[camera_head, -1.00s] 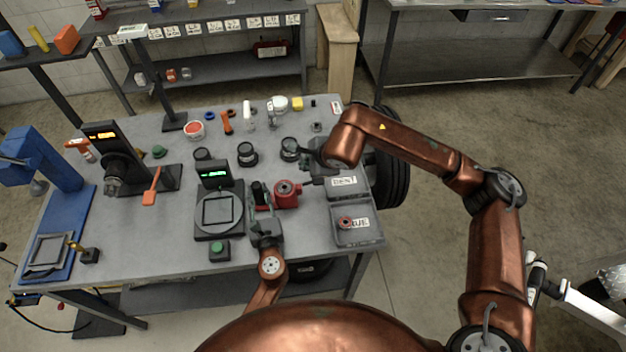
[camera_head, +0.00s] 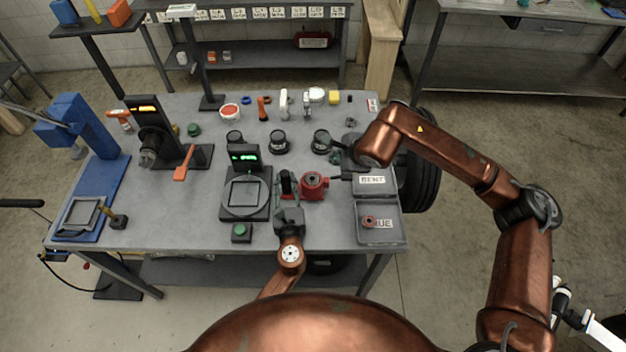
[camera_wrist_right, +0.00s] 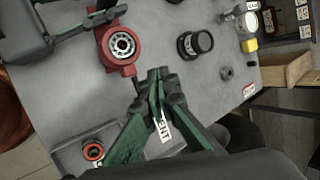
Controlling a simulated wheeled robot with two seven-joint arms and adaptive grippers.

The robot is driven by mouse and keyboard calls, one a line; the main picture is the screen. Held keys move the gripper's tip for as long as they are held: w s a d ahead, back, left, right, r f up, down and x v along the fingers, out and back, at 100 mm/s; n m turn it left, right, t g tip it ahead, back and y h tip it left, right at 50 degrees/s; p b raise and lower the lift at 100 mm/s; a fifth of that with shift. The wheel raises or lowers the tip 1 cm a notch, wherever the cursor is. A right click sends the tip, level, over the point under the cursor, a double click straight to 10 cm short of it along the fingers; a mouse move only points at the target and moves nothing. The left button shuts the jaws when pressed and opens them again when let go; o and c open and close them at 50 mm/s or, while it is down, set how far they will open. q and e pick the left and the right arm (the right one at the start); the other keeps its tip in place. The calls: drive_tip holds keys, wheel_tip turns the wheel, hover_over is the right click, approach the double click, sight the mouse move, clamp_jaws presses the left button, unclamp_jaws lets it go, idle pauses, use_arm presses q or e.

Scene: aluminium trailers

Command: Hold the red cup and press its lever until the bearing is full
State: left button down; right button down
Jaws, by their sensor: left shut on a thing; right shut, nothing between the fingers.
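The red cup (camera_head: 314,185) stands on the grey bench, right of the round scale. In the right wrist view the red cup (camera_wrist_right: 119,46) has a round bearing (camera_wrist_right: 122,44) in its open top. My left gripper (camera_head: 288,186) is at the cup's left side, shut on it; the exact contact is partly hidden. It also shows in the right wrist view (camera_wrist_right: 98,20). My right gripper (camera_head: 337,146) is shut and empty, above the bench behind and right of the cup. Its closed fingertips (camera_wrist_right: 156,78) are near the cup's block-like side. I cannot make out the lever clearly.
A grey bin labelled BENT (camera_head: 372,184) and another bin (camera_head: 377,236) holding a small red ring are right of the cup. The scale (camera_head: 245,196) is close on the left. Dark round pieces (camera_head: 279,142) stand behind. The bench's front middle-left is clear.

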sight(341, 175)
idle(0.7)
drive_tip(key=r, duration=0.2)
drive_tip(key=a+r, duration=0.1)
drive_tip(key=shift+r, duration=0.35)
drive_tip(key=shift+f, duration=0.1)
wheel_tip(341, 175, down, 8)
drive_tip(key=d, duration=0.2)
drive_tip(key=shift+d+f, duration=0.15)
drive_tip(key=shift+d, duration=0.05)
idle(1.4)
drive_tip(key=shift+d+f, duration=0.1)
drive_tip(key=shift+f, duration=0.25)
drive_tip(key=shift+s+d+f, duration=0.1)
drive_tip(key=shift+d+f, duration=0.15)
drive_tip(key=shift+f, duration=0.35)
drive_tip(key=shift+d+f, duration=0.2)
drive_tip(key=shift+f, duration=0.4)
idle(1.4)
